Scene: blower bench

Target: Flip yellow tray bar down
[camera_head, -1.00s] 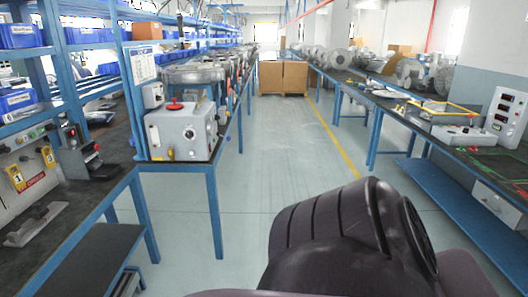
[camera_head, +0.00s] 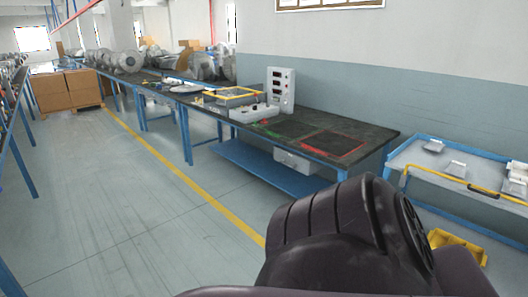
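A light tray cart (camera_head: 432,152) with a blue frame stands at the right edge. A yellow bar (camera_head: 452,181) with a black grip (camera_head: 483,191) runs along its front side and is cut off by the picture edge. Several grey metal parts lie in the tray. A second yellow frame (camera_head: 236,96) sits on a tray-like fixture on the long bench. I cannot tell from here how either bar is hinged. Neither of my grippers is in view; only a dark part of my own arm fills the lower middle.
A long dark-topped bench (camera_head: 375,137) with blue legs runs along the wall. It carries a white meter box (camera_head: 281,89) and green and red outlined mats. A yellow bin (camera_head: 458,246) is on the floor below the cart. Cardboard boxes (camera_head: 52,93) stand far left. The left floor is clear.

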